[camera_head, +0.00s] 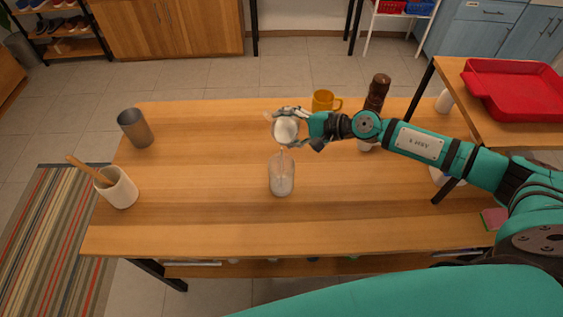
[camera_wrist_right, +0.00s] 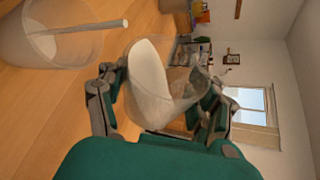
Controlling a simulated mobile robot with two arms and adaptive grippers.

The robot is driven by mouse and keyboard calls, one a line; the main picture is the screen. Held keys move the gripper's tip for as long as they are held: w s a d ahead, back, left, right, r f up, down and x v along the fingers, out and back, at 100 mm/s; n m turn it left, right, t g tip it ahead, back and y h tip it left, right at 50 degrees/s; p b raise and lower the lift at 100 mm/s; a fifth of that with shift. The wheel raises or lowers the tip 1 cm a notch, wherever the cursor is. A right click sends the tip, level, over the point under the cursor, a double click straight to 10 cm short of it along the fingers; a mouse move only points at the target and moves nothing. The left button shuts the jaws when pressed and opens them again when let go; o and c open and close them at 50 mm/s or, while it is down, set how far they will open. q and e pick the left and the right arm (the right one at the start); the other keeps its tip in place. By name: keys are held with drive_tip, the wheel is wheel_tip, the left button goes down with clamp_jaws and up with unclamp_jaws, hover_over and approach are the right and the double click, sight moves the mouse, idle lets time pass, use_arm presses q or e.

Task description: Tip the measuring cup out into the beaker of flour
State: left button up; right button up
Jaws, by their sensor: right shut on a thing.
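The clear beaker (camera_head: 281,182) stands upright near the middle of the table, with pale contents low inside and a thin pale rod (camera_head: 283,155) rising from it. The beaker (camera_wrist_right: 60,48) and rod (camera_wrist_right: 90,27) also show at the upper left of the wrist view. My right gripper (camera_head: 290,130) is shut on the clear measuring cup (camera_head: 285,131), just behind and above the beaker. In the wrist view the cup (camera_wrist_right: 165,97) lies between the fingers of the gripper (camera_wrist_right: 162,98), tilted, with white contents (camera_wrist_right: 147,75) inside. My left gripper is not in view.
An amber mug (camera_head: 322,101) and a dark brown mill (camera_head: 377,92) stand behind my right arm. A grey metal cup (camera_head: 135,129) and a white crock (camera_head: 119,190) with a wooden utensil stand at the left. A red tray (camera_head: 515,92) lies on the raised shelf at right.

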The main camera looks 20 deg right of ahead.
drive_tip(key=shift+s+f+n+t, duration=0.1)
drive_tip(key=shift+f+n+t, duration=0.1)
drive_tip(key=shift+n+t, duration=0.15)
idle(0.7)
drive_tip(key=shift+s+a+r+n+t+p, duration=0.1)
drive_tip(key=shift+r+n+t+p, duration=0.25)
drive_tip(key=shift+n, duration=0.2)
idle(1.3)
drive_tip(key=shift+s+a+r+n+t+p, duration=0.25)
drive_tip(key=shift+s+a+n+t+p, duration=0.1)
drive_tip(key=shift+s+n+t+p, duration=0.2)
idle(1.3)
drive_tip(key=shift+s+a+r+n+t+h+p, duration=0.15)
drive_tip(key=shift+n+t+p, duration=0.1)
drive_tip(key=shift+n, duration=0.2)
drive_tip(key=shift+s+d+r+n+t+h+p, duration=0.1)
drive_tip(key=shift+n+t+h+p, duration=0.1)
drive_tip(key=shift+n, duration=0.2)
idle(1.2)
